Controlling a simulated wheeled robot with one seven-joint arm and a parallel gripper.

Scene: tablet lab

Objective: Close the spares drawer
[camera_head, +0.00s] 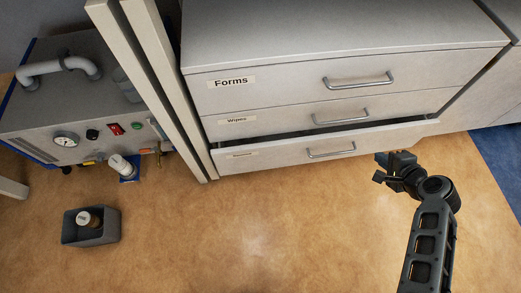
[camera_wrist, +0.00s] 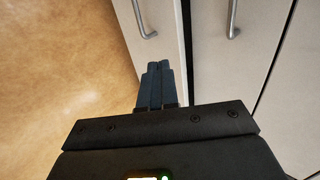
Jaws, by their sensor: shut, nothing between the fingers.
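The bottom drawer (camera_head: 285,151) of the grey cabinet stands partly open, with a dark gap above its front. Its small label is too blurred to read. Its bar handle (camera_head: 331,153) is at the middle of the front. My gripper (camera_head: 381,166) is in front of this drawer, to the right of the handle. In the wrist view the fingers (camera_wrist: 160,66) are together and empty, over the drawer front near its upper edge; I cannot tell whether they touch it. A handle (camera_wrist: 143,20) shows ahead of the fingertips.
Drawers labelled Forms (camera_head: 270,82) and Wipes (camera_head: 270,118) above are closed. Pale posts (camera_head: 165,90) stand left of the cabinet. A machine with a gauge (camera_head: 75,115) and a grey bin (camera_head: 95,236) holding a small jar are further left. The floor (camera_head: 240,220) in front is clear.

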